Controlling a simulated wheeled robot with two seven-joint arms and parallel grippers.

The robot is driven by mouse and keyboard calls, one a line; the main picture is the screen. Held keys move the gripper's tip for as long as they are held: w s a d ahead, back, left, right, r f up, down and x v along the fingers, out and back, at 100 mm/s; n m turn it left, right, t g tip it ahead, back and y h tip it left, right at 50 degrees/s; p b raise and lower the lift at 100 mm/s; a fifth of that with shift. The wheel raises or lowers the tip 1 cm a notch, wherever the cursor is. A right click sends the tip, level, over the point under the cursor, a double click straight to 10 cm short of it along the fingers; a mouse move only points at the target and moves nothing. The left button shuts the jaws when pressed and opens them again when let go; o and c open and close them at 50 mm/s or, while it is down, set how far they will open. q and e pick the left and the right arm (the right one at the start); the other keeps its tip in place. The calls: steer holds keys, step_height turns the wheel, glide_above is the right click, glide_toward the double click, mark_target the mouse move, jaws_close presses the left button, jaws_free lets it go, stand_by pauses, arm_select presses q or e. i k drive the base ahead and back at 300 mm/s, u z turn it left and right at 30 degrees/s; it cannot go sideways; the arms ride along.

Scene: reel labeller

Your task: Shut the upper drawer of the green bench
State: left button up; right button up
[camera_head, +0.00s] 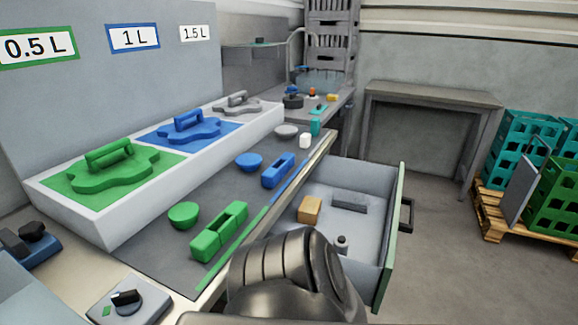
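The drawer (391,245) of the bench (150,270) stands pulled out to the right, with its open top showing. Its front has a green edge and a dark handle (407,214) on the outer face. Inside lie a tan block (309,210), a grey bar-shaped piece (349,204) and a small dark-topped item (342,243). A dark rounded link of my arm covers the drawer's near corner and part of the bench edge. Neither of my grippers shows. Whether another drawer sits below is hidden.
The bench top holds green (219,231) and blue (278,170) holders, round caps and a white tray (120,232) with handled plates. Beyond are a grey table (432,96) and crates (555,190) on a pallet (500,220). The floor right of the drawer is clear.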

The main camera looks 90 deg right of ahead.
mark_target(368, 265)
steer(key=z, duration=0.9)
steer(key=k, duration=0.65)
steer(key=z, duration=1.35)
steer(key=k, duration=0.25)
steer(key=u, duration=0.4)
